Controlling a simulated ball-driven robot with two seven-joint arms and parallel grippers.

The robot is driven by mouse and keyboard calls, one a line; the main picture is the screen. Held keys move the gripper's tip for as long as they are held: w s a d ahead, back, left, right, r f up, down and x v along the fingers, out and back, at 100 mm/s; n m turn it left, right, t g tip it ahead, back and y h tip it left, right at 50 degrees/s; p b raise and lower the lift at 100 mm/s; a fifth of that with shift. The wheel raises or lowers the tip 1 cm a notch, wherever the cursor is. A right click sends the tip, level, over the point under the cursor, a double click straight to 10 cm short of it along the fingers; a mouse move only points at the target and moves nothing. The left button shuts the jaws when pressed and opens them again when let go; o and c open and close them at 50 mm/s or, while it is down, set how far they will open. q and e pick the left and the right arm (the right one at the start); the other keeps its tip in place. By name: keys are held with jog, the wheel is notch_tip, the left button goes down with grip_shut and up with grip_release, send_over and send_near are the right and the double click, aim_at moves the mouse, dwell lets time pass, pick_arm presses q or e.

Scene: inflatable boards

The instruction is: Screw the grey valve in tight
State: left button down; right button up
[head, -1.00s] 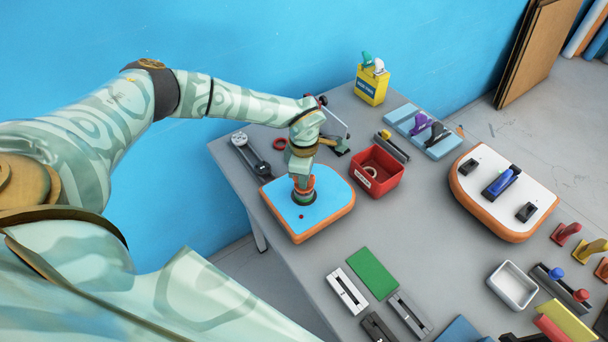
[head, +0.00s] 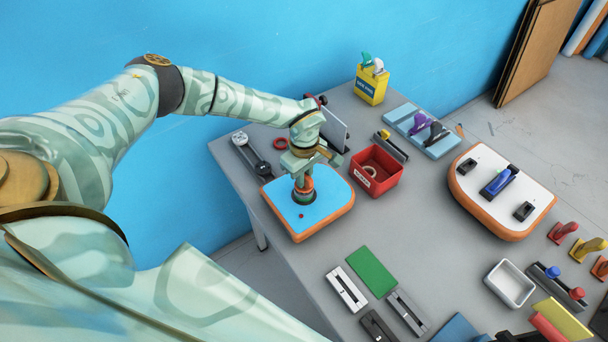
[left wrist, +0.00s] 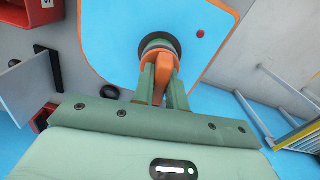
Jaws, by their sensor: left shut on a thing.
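The board with a blue top and orange rim (head: 328,203) lies on the grey table; it also fills the upper part of the left wrist view (left wrist: 110,25). A dark round valve seat (left wrist: 172,40) is set in its top. My left gripper (left wrist: 163,85) points down over it, shut on an orange tool (left wrist: 161,68). The tool stands on the seat, and a grey ringed part shows at its foot. The grey valve itself is mostly hidden under the tool, so its depth cannot be told. My right gripper is not in view.
A red bin (head: 377,172) with a ring inside stands close right of the board. A black-and-grey tool (head: 252,153) and a red ring (head: 280,143) lie behind it. A green pad (head: 371,272) lies in front. A white-topped board (head: 500,192) is further right.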

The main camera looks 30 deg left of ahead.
pick_arm(q)
jog(key=shift+m, duration=0.8)
jog(key=shift+r+p, duration=2.4)
jog(key=shift+r, duration=0.2)
